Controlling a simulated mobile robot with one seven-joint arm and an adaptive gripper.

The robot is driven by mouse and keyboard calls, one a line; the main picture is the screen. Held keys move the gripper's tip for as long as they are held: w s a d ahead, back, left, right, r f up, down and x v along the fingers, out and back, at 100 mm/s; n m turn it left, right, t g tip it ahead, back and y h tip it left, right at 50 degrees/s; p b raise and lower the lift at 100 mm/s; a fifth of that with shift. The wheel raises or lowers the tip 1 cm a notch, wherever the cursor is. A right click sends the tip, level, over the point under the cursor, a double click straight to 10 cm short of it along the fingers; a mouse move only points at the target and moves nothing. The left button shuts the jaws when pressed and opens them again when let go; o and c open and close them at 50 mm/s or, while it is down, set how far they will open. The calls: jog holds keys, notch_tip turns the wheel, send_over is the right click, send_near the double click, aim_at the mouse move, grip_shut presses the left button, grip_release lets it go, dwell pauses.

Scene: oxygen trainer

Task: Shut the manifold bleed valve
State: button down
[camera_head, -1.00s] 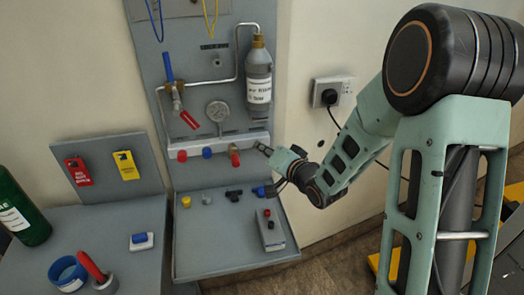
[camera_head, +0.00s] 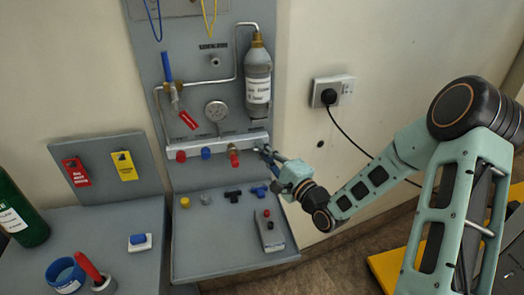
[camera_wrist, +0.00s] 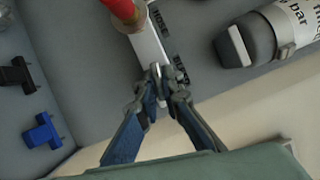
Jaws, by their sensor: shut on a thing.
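The white manifold bar (camera_head: 212,149) runs across the foot of the grey upright panel. My gripper (camera_head: 268,155) is at its right end. In the wrist view, the manifold's end (camera_wrist: 150,48) lies just beyond my fingertips (camera_wrist: 160,78). The fingers are closed on a small metallic piece, the bleed valve (camera_wrist: 156,69), at that end. The fingertips hide most of it, so its turn position cannot be told. A label beside it is partly covered.
A grey bottle (camera_head: 258,82) hangs above the manifold's right end. Red (camera_head: 181,156) and blue (camera_head: 206,153) caps and a red-handled fitting (camera_head: 234,158) sit along the bar. A black tee (camera_head: 233,196) and a blue tee (camera_head: 259,191) lie on the shelf below. A plugged socket (camera_head: 333,91) is on the wall.

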jog(key=m+t, duration=0.1)
jog(key=m, duration=0.1)
jog(key=m+t+b, duration=0.1)
jog(key=m, duration=0.2)
jog(key=shift+f, duration=0.15)
jog(key=m+t+b, duration=0.1)
jog(key=m, duration=0.1)
jog(key=m+t+b, duration=0.1)
jog(key=m, duration=0.1)
jog(key=shift+f+m+h, duration=0.1)
jog(key=shift+m+h, duration=0.3)
jog(key=m+t+h+b, duration=0.1)
jog(key=m, duration=0.2)
jog(key=m+t+h+b, duration=0.1)
jog(key=m+b, duration=0.1)
jog(key=m, duration=0.2)
jog(key=shift+h, duration=0.4)
jog(key=shift+a+m+t+h+b, duration=0.1)
jog(key=shift+m+t+h+b, duration=0.6)
jog(key=shift+m, duration=1.1)
jog(key=shift+r+m+h, duration=0.2)
jog(key=shift+m+h, duration=0.1)
jog(key=shift+h, duration=0.1)
jog(key=c, duration=2.1)
grip_release()
jog(key=shift+f, duration=0.1)
jog(key=shift+a, duration=0.1)
